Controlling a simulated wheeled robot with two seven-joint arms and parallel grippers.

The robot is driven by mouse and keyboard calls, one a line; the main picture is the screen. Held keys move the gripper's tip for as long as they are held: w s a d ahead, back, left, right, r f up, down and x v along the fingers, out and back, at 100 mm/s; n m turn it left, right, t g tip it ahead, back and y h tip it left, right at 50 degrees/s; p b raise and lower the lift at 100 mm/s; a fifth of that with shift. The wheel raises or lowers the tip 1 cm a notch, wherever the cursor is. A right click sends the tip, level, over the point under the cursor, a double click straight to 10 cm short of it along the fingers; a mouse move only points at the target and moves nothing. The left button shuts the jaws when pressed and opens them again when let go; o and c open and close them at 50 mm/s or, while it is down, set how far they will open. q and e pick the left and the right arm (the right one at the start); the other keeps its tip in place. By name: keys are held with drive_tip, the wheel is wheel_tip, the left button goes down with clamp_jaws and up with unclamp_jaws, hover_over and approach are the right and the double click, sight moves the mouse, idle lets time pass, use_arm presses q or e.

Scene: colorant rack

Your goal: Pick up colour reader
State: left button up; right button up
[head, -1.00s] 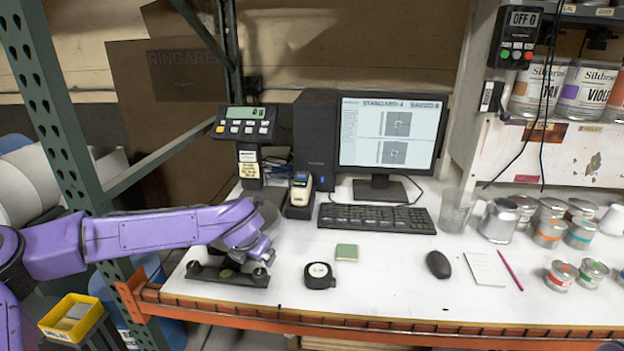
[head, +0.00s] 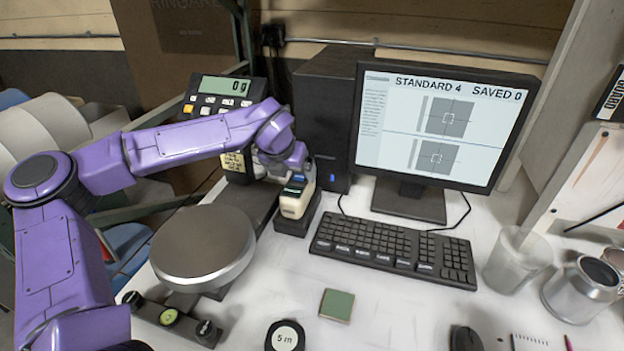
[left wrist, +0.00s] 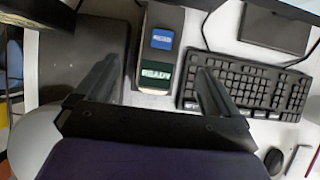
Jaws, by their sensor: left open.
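The colour reader (head: 295,200) is a small cream and dark handheld device standing in a black dock (head: 298,221) in front of the computer tower. In the left wrist view the colour reader (left wrist: 160,50) shows a blue button and a dark green screen that reads READY. My left gripper (head: 297,172) is at the upper part of the reader. In the left wrist view its two fingers (left wrist: 155,80) are spread, one on each side of the reader, with gaps between. My right gripper is not in view.
A scale with a round metal pan (head: 203,245) stands left of the dock. A keyboard (head: 395,249) lies close to its right, with the monitor (head: 440,125) behind.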

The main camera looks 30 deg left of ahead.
sight(298, 182)
use_arm(q)
drive_tip(key=b+x, duration=0.3)
drive_tip(key=x, duration=0.1)
drive_tip(key=shift+d+f, duration=0.1)
drive_tip(key=b+x, duration=0.3)
drive_tip(key=x, duration=0.3)
drive_tip(key=shift+w, duration=0.2)
